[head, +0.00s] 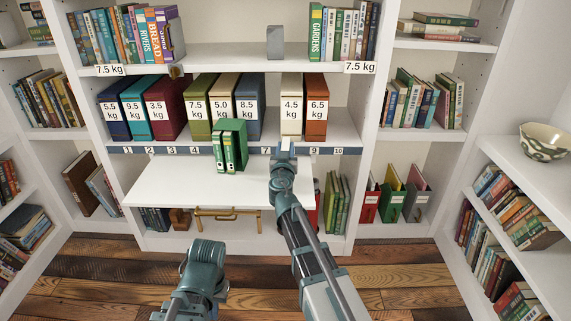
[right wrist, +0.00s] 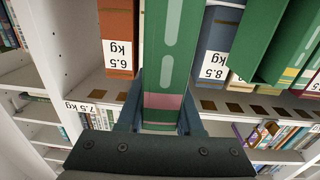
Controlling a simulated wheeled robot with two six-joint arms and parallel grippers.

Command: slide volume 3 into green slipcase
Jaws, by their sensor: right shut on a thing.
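The green slipcase (head: 236,130) stands on the white pull-out board, with green volumes showing pale spine labels at its front; in the right wrist view the green case (right wrist: 262,45) is at the upper right. My right gripper (head: 285,150) is over the board, to the right of the slipcase and apart from it. In the right wrist view its fingers (right wrist: 158,122) are shut on a green volume (right wrist: 175,55) with pale stripes and a pink band; its number cannot be read. The arm and gripper hide this volume in the head view. My left gripper's fingers do not show.
Coloured weight-marked cases (head: 245,108) line the shelf behind the board. The white board (head: 165,185) is bare left of the slipcase. A brass handle (head: 228,214) hangs below it. Red, green and grey cases (head: 391,205) stand low at the right.

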